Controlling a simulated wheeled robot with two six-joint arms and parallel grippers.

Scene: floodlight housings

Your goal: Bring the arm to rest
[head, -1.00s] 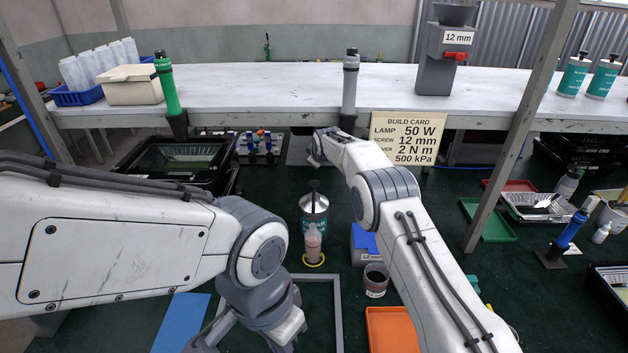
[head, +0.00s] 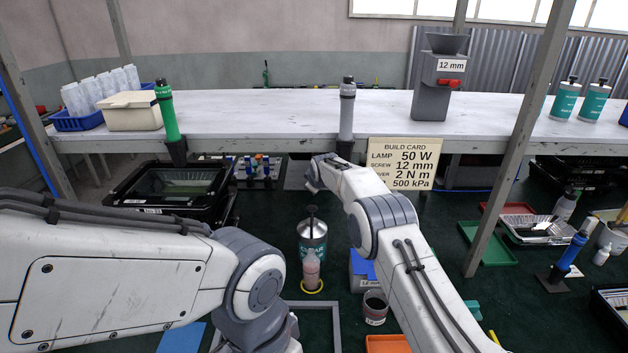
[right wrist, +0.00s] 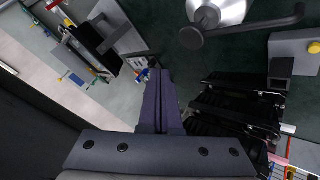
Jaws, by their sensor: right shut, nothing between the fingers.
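In the head view my right arm (head: 385,215) reaches up from the lower right, and its far end is bent toward the back bench. Its gripper fingers are hidden there. In the right wrist view my right gripper (right wrist: 160,78) shows with its two dark fingers together and nothing between them, in free air. My left arm (head: 120,265) comes in from the left and bends downward at the elbow. The left gripper is outside both current views.
The white bench (head: 270,112) runs across the back. The build card (head: 401,163) hangs at its front edge. A pump can (head: 312,242) and a dark cup (head: 375,305) stand between my arms. A black crate (head: 170,187) is at left. A grey post (head: 525,130) stands at right.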

